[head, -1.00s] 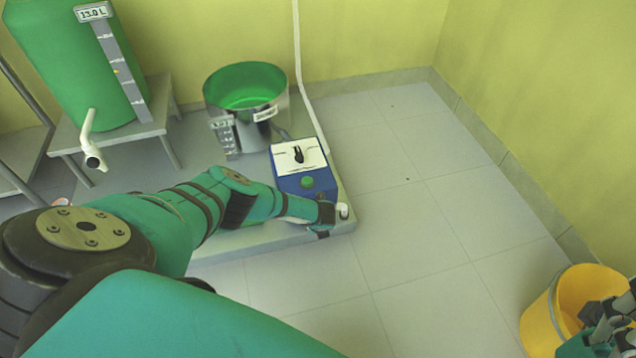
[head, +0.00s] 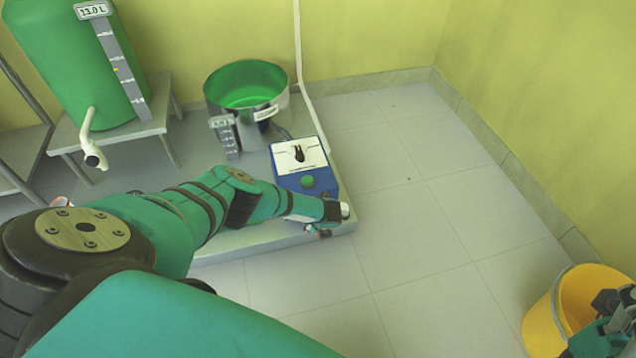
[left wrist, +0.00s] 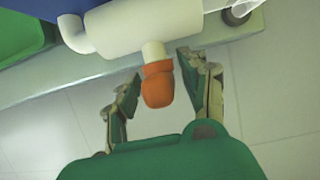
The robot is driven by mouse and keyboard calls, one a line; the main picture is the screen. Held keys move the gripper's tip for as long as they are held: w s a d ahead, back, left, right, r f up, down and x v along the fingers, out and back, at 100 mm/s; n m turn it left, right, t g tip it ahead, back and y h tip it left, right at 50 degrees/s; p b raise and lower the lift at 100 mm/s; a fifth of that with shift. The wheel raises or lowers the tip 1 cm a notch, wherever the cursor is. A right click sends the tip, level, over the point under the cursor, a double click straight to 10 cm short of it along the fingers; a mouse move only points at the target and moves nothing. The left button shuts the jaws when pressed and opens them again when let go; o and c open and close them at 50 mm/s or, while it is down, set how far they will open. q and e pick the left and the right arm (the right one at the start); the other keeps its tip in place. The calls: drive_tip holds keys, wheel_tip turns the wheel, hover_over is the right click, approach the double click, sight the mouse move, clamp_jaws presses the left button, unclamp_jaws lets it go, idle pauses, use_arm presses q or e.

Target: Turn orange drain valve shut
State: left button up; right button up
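The orange drain valve (left wrist: 158,84) hangs on a short white stub from a white pipe (left wrist: 125,32) in the left wrist view. My left gripper (left wrist: 165,85) is open, with one finger on either side of the orange valve and a visible gap to each. In the head view my left gripper (head: 322,226) is at the front right corner of the metal platform, and my own arm hides the valve. My right gripper (head: 608,318) is at the lower right, over the yellow bucket; its finger opening is not clear.
A blue control box (head: 308,181) with a black knob and green button sits on the platform (head: 235,241). A steel pot (head: 262,138) with green liquid stands behind it. A green tank (head: 85,70) is on a stand at left. The yellow bucket (head: 541,327) is at right. The floor between is clear.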

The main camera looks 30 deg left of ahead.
use_arm(q)
drive_tip(key=shift+d, duration=0.1)
drive_tip(key=shift+d+r, duration=0.1)
drive_tip(key=shift+r, duration=0.4)
drive_tip(key=v, duration=1.1)
drive_tip(key=shift+s+d, duration=0.1)
